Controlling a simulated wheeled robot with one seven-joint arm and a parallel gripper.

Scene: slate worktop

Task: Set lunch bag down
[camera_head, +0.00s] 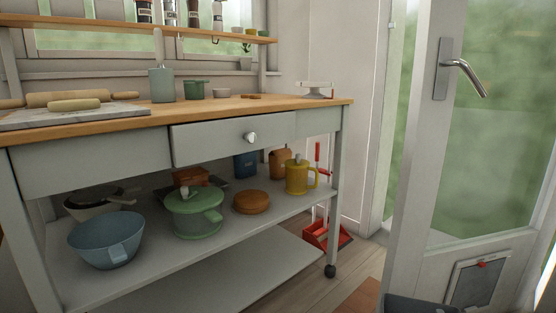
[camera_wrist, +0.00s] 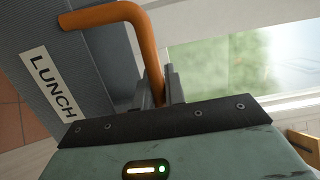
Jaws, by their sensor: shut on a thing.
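The lunch bag (camera_wrist: 72,62) fills the upper left of the wrist view. It is blue-grey, with a white label reading LUNCH and an orange handle (camera_wrist: 145,42). It appears tilted in this view. My gripper (camera_wrist: 158,90) is shut on the handle, and the bag hangs from it. The bag's underside is out of view, so I cannot tell whether it touches anything. My gripper does not show in the head view.
A wooden-topped trolley (camera_head: 230,109) carries a rolling pin, green canister and kitchen scale. Its lower shelf (camera_head: 150,262) holds a blue bowl, green pot and yellow jug. A red dustpan (camera_head: 327,236) is beside it. A glazed door (camera_head: 410,150) stands at right.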

